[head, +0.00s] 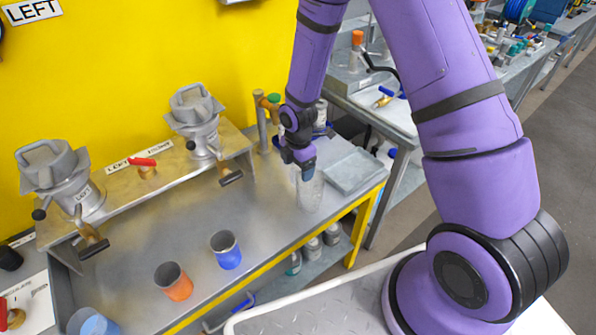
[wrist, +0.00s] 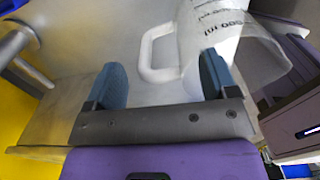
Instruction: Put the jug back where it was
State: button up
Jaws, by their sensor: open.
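The jug (wrist: 212,30) is translucent white with dark printed volume marks and a white loop handle (wrist: 147,58). In the head view the jug (head: 310,192) stands on the metal bench near its right end, just below my gripper (head: 302,165). In the wrist view the two blue fingers of my gripper (wrist: 160,70) are apart. The handle shows in the gap between them, and the right finger overlaps the jug's body. I cannot tell whether the fingers touch the jug.
A grey square tray (head: 354,171) lies right of the jug. A blue cup (head: 226,250) and an orange cup (head: 174,281) stand on the bench to the left. Two grey hoppers (head: 195,115) stand at the back. Bench between cups and jug is clear.

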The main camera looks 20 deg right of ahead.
notch_tip(320, 180, up, 10)
dwell(0.4)
jog(key=s+d+r+m+t, duration=0.1)
jog(key=s+d+r+m, duration=0.15)
jog(key=r, duration=0.45)
jog(key=s+d+r+m+t, duration=0.1)
jog(key=s+r+m, duration=0.25)
jog(key=r, duration=0.35)
jog(key=s+d+r+m+t, duration=0.1)
jog(key=s+d+r+m, duration=0.2)
jog(key=r, duration=0.4)
jog(key=s+d+r+m+t, duration=0.1)
jog(key=s+r+m, duration=0.4)
jog(key=s, duration=0.3)
jog(key=s+d+r+m+t, duration=0.1)
jog(key=s+r+m, duration=0.4)
jog(key=s+m, duration=0.2)
jog(key=shift+s+r+m, duration=0.25)
jog(key=shift+s+m, duration=0.05)
jog(key=shift+s, duration=1)
